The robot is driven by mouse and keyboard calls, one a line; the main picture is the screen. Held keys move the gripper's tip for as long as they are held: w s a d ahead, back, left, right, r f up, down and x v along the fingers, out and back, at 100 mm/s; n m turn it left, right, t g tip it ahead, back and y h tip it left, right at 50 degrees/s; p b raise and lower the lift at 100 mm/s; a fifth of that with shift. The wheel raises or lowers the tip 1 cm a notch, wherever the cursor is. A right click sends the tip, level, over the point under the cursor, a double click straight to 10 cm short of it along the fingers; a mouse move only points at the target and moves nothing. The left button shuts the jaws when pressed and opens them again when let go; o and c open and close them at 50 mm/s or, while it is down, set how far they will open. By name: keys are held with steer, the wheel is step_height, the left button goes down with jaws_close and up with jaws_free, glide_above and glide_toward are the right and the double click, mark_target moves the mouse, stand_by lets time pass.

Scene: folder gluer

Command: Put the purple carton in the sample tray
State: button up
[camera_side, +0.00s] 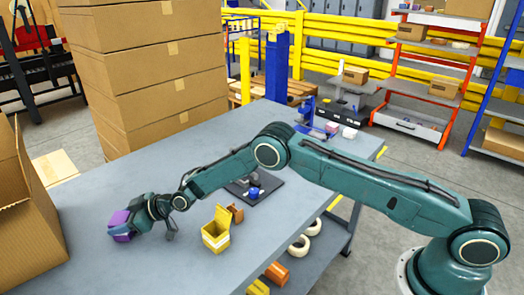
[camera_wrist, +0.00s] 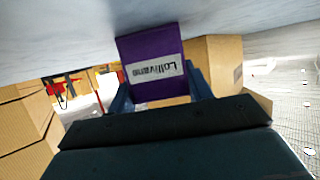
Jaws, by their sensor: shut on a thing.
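The purple carton (camera_side: 119,218) is at the left of the grey table in the side view. My gripper (camera_side: 127,228) is shut on it, reaching in from the right. In the wrist view the purple carton (camera_wrist: 152,58) sits between the two dark blue fingers of my gripper (camera_wrist: 160,92), with a white label reading "Lollivane" upside down. I cannot tell whether the carton touches the table. A dark flat tray or plate (camera_side: 268,194) with a small blue item lies mid-table behind my forearm. I cannot tell whether it is the sample tray.
An open yellow carton (camera_side: 216,231) and a small brown box (camera_side: 236,212) stand right of my gripper. A large open cardboard box (camera_side: 30,225) is at the left edge. Stacked cartons (camera_side: 150,75) rise behind the table. The tabletop (camera_side: 150,185) around the carton is mostly clear.

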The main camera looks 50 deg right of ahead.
mark_target(125, 215)
steer(key=shift+r, duration=0.15)
step_height(125, 215, up, 20)
stand_by(0.7)
stand_by(0.5)
steer(key=s+d+f+m+t+h, duration=0.25)
steer(key=d+f, duration=0.25)
steer(key=d, duration=0.4)
steer(key=s+d+f+m+t+h, duration=0.1)
steer(key=s+d+f+m+h, duration=0.2)
steer(key=d, duration=0.6)
steer(key=s+d+f+m+h, duration=0.1)
steer(key=s+d+h, duration=0.1)
steer(key=s+d, duration=0.5)
steer(key=s+d+f+m+h, duration=0.1)
steer(key=s+d+m+h, duration=0.1)
steer(key=s+d, duration=0.5)
steer(key=shift+s+d, duration=0.3)
steer(key=shift+s, duration=2.25)
steer(key=shift+m+t, duration=0.25)
